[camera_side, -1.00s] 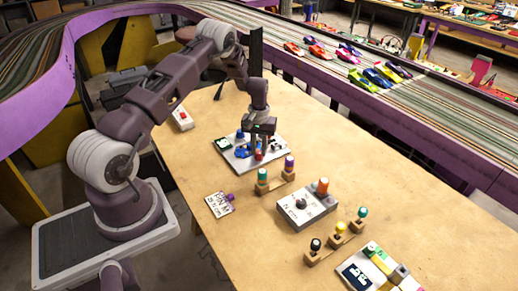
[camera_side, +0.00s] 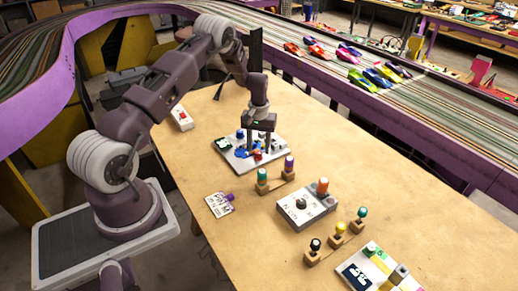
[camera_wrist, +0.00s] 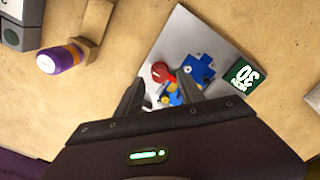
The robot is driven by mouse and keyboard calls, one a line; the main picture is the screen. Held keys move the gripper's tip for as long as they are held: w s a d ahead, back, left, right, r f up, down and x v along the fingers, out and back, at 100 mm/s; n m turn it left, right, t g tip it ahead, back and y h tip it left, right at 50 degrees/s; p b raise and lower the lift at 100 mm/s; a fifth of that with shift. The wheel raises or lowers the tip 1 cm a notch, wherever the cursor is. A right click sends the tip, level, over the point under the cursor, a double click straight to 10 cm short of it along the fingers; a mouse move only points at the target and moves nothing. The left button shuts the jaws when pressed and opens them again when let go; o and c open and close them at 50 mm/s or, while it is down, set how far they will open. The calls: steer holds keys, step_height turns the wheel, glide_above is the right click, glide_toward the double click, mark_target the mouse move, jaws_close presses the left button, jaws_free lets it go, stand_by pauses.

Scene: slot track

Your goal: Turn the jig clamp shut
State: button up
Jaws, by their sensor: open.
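The jig is a pale plate (camera_side: 236,160) on the wooden table in the side view, with blue parts, a red part and a dark green label on it. In the wrist view the plate (camera_wrist: 181,32) carries a blue block (camera_wrist: 201,68), a red round part (camera_wrist: 160,71) and small yellow pieces (camera_wrist: 174,97). I cannot tell which part is the clamp's handle. My gripper (camera_side: 260,149) is over the plate, pointing down. Its two fingers (camera_wrist: 172,88) are apart, on either side of the red and yellow parts, with nothing visibly gripped. The fingers hide some of the jig.
A wooden holder with teal and purple-topped pegs (camera_side: 276,179) stands close to the jig. A grey box with an orange knob (camera_side: 307,207), another peg holder (camera_side: 336,240) and a small card (camera_side: 219,205) lie nearer the front.

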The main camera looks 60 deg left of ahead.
mark_target(259, 152)
step_height(259, 152, up, 6)
steer(key=shift+f, duration=0.2)
steer(key=s+d+r+m+t, duration=0.1)
steer(key=s+d+r, duration=0.1)
steer(key=d+r, duration=0.45)
steer(key=s+d+r+m+t, duration=0.1)
steer(key=s+d+r+m, duration=0.2)
steer(key=r, duration=0.7)
steer(key=s+d+r+t, duration=0.1)
steer(key=s+d+r, duration=0.1)
steer(key=d+r, duration=0.55)
steer(key=s+d+r+m+t, duration=0.1)
steer(key=s+d, duration=0.3)
steer(key=s, duration=0.7)
steer(key=s+d+r+m+t, duration=0.1)
steer(key=s+d+r+m, duration=0.2)
steer(key=s, duration=0.8)
steer(key=shift+d+r+m+t, duration=0.3)
steer(key=shift+d+r+m, duration=0.15)
steer(key=shift+d, duration=0.6)
